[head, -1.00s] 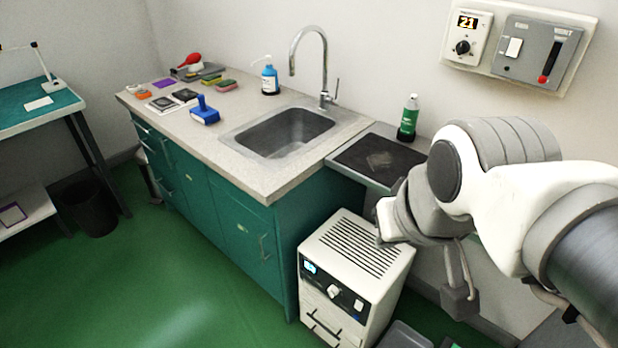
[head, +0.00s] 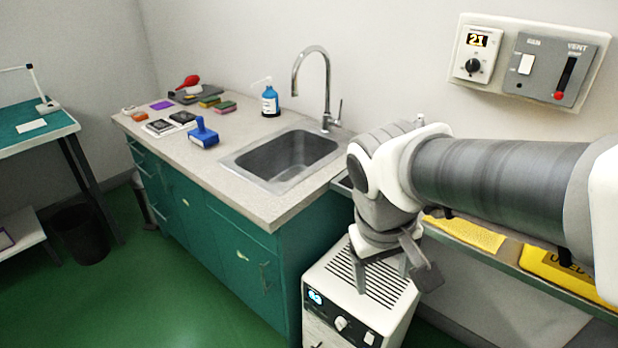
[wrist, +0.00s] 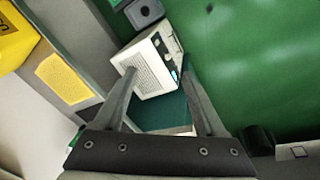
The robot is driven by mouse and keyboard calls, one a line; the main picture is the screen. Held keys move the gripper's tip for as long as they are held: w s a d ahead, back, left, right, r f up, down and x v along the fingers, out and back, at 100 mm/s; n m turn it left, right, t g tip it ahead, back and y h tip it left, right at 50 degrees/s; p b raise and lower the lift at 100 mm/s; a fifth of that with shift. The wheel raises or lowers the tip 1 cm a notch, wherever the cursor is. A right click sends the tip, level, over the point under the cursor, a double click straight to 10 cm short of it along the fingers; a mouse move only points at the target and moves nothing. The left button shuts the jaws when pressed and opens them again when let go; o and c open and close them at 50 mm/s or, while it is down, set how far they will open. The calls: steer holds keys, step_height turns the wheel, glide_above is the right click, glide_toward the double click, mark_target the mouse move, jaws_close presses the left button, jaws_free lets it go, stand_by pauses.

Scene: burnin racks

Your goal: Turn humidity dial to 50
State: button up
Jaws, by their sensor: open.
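The white floor unit with a slatted top (head: 346,276) stands beside the green cabinet. Its front carries a small lit blue display (head: 315,297), too small to read surely, and a pale round dial (head: 340,323). My gripper (head: 382,280) is open and points down over the unit's top, with nothing seen between its fingers. In the wrist view the unit (wrist: 146,66) shows between and beyond my open fingers (wrist: 158,68). Its dark front panel lies toward the right finger, and the dial's setting cannot be read.
A wall panel (head: 602,52) holds a black dial under a 21 display (head: 478,40), a fan switch and a vent slider. A sink (head: 290,158) is in the counter. Yellow items (head: 465,235) lie on the bench under my arm.

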steer(key=w+a+f+n+h+b, duration=0.2)
steer(key=w+f+n+h+b, duration=0.1)
steer(key=f, duration=0.6)
steer(key=w+a+f+n+h+b, duration=0.2)
steer(key=w+f+n+h+b, duration=0.15)
steer(key=f, duration=0.65)
steer(key=w+a+f+n+h+b, duration=0.2)
steer(key=f+h+b, duration=0.15)
steer(key=f, duration=0.55)
steer(key=n+t+b, duration=0.7)
steer(key=n+t, duration=0.5)
glide_toward(338, 327)
steer(key=b+x, duration=0.3)
steer(key=x, duration=0.6)
steer(key=shift+w+f, duration=0.1)
jaws_close()
